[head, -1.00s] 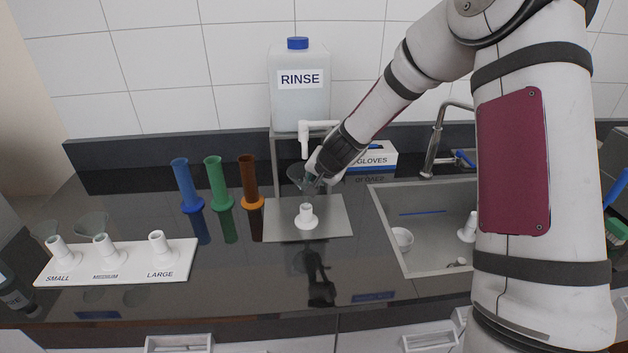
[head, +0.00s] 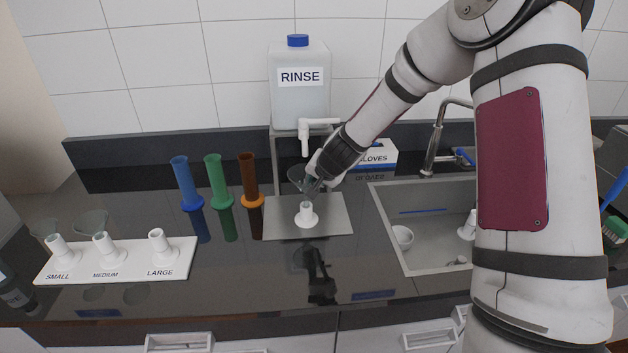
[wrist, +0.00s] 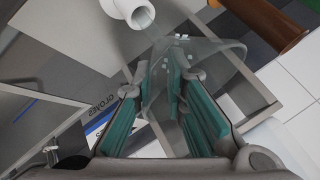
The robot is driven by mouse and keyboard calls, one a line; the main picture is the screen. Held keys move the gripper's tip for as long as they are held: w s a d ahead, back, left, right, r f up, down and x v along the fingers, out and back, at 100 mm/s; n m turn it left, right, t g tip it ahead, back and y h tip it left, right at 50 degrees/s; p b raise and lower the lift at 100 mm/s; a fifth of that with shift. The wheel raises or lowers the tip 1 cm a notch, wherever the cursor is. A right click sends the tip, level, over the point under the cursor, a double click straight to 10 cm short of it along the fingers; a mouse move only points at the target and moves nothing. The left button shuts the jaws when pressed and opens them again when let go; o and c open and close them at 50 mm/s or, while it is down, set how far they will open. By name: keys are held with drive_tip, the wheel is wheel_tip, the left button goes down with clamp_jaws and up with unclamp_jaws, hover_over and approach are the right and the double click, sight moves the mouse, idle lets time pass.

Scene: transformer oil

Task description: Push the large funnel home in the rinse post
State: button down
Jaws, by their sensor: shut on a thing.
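The large funnel is clear glass; its cone (head: 297,177) shows above the rinse post (head: 306,216), a white upright tube on a round base. In the wrist view the funnel's cone (wrist: 222,60) lies beyond my fingers and its stem is at the mouth of the white post (wrist: 130,10). The stem tip seems to be in the mouth, but I cannot tell how deep. My gripper (head: 313,187) is shut on the funnel just above the post, coming in from the upper right. It also shows in the wrist view (wrist: 165,85).
The RINSE jug (head: 300,100) and its tap (head: 305,140) stand close behind. A gloves box (head: 378,155) and the sink (head: 420,262) are to the right. Coloured cylinders (head: 218,185) stand left. A labelled rack (head: 130,270) holds two glass funnels; its LARGE post is empty.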

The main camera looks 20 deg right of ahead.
drive_tip(key=shift+f+b, duration=0.5)
drive_tip(key=shift+f, duration=1.7)
drive_tip(key=c, duration=1.5)
unclamp_jaws()
drive_tip(key=shift+c, duration=0.2)
drive_tip(key=shift+r, duration=0.1)
drive_tip(key=a+v, duration=0.1)
drive_tip(key=v, duration=1)
drive_tip(key=shift+s+d+r, duration=0.3)
drive_tip(key=shift+s+d, duration=0.05)
drive_tip(key=shift+d, duration=0.15)
